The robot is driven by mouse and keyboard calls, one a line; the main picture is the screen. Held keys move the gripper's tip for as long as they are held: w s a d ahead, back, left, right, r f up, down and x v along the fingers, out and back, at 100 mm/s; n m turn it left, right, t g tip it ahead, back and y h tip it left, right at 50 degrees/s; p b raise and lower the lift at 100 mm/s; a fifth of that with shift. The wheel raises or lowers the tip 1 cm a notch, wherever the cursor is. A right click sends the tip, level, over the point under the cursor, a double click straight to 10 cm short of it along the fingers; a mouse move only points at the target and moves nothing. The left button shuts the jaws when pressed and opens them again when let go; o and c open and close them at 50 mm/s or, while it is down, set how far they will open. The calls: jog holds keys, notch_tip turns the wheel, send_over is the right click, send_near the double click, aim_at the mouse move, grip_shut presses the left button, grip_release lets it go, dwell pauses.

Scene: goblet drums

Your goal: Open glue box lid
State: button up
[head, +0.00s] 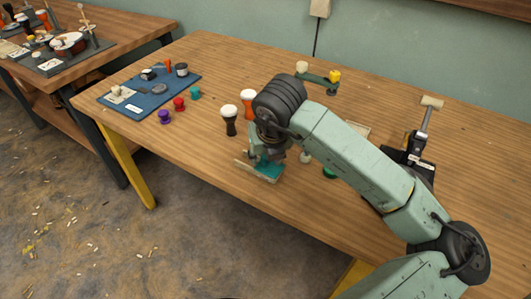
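My arm reaches over the middle of the wooden table, and my gripper (262,166) points down close to the tabletop near the front edge. A small teal piece and a pale, flat-edged piece (243,163) show at and below the gripper. I cannot tell whether they are a glue box with its lid or partly my own fingers. The fingertips are too small and covered to show whether they are open or shut. No other thing can be clearly picked out as the glue box, and my forearm hides part of the table behind it.
Goblet drums stand just left of my wrist: a black one (230,118) and an orange one (248,100). A blue mat (150,91) with small parts lies at the left. A green stand (320,78) is behind my arm; a hammer-like tool (427,113) stands right.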

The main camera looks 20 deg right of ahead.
grip_shut()
dwell(0.4)
dwell(0.4)
